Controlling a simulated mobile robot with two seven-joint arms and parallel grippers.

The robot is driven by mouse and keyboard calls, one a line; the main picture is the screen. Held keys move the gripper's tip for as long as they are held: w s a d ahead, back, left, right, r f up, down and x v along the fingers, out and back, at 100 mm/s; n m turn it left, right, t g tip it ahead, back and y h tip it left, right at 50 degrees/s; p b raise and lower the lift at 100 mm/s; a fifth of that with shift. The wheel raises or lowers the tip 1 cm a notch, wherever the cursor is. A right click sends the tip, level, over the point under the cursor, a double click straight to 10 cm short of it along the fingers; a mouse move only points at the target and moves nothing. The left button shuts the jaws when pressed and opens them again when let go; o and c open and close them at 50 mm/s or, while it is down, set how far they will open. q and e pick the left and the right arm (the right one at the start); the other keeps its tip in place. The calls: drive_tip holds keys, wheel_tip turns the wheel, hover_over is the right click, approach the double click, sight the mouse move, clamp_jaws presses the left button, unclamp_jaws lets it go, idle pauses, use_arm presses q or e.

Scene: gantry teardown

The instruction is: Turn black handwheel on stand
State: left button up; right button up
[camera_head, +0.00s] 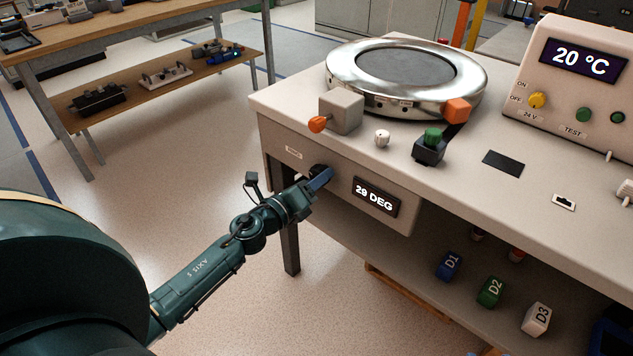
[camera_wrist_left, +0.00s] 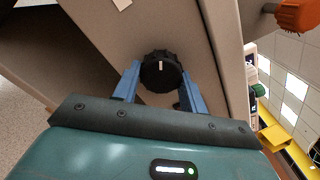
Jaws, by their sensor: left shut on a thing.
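The black handwheel (camera_wrist_left: 161,71) is on the front face of the stand (camera_head: 285,149), left of a small display (camera_head: 376,197) reading 29 DEG. In the head view the handwheel (camera_head: 319,170) is partly covered by my gripper. My left gripper (camera_head: 322,178) has its blue fingers at the wheel. In the left wrist view the fingers (camera_wrist_left: 158,88) stand on either side of the wheel, shut on it. A white mark on the wheel points roughly up and down in that view. My right gripper is not in view.
A round metal ring (camera_head: 407,75) sits on top, with a grey block and orange knob (camera_head: 318,123) near the front edge. A green-capped black switch (camera_head: 431,142) and a 20 °C console (camera_head: 575,75) stand to the right. Blocks D1 (camera_head: 448,266), D2 and D3 are on the lower shelf.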

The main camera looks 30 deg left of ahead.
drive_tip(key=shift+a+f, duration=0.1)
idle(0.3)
use_arm(q)
drive_tip(key=o, duration=1)
drive_tip(key=shift+s, duration=0.1)
drive_tip(key=b+v, duration=0.1)
drive_tip(key=v, duration=1.2)
drive_tip(key=shift+a, duration=0.1)
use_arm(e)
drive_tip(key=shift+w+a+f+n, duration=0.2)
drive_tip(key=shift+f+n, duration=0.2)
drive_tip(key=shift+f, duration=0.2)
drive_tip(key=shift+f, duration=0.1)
